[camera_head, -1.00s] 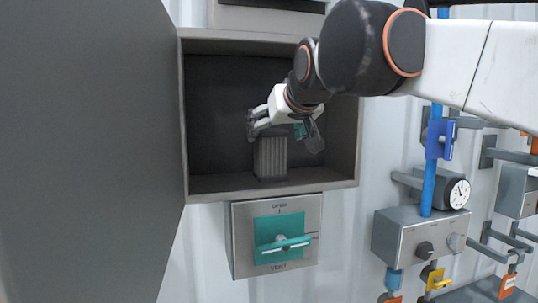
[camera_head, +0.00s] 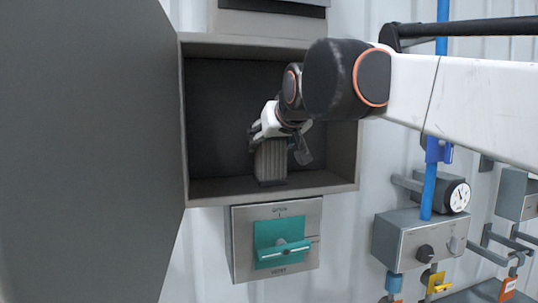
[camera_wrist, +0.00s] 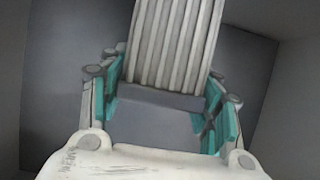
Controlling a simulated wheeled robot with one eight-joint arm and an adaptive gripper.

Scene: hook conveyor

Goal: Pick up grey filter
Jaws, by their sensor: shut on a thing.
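The grey filter (camera_head: 270,165) is a ribbed upright block inside the open grey cabinet (camera_head: 272,190), on its floor or very close to it. My gripper (camera_head: 277,147) reaches in from the upper right and is shut on the upper part of the filter. In the wrist view the ribbed filter (camera_wrist: 172,40) lies between the teal-padded fingers of my gripper (camera_wrist: 165,82). The filter's lower end is out of the wrist frame.
The cabinet's large grey door (camera_head: 85,150) stands open at the left. Below the cabinet is a panel with a teal handle (camera_head: 283,250). At the right are a blue pipe (camera_head: 429,190), a gauge (camera_head: 459,196) and a control box (camera_head: 410,238).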

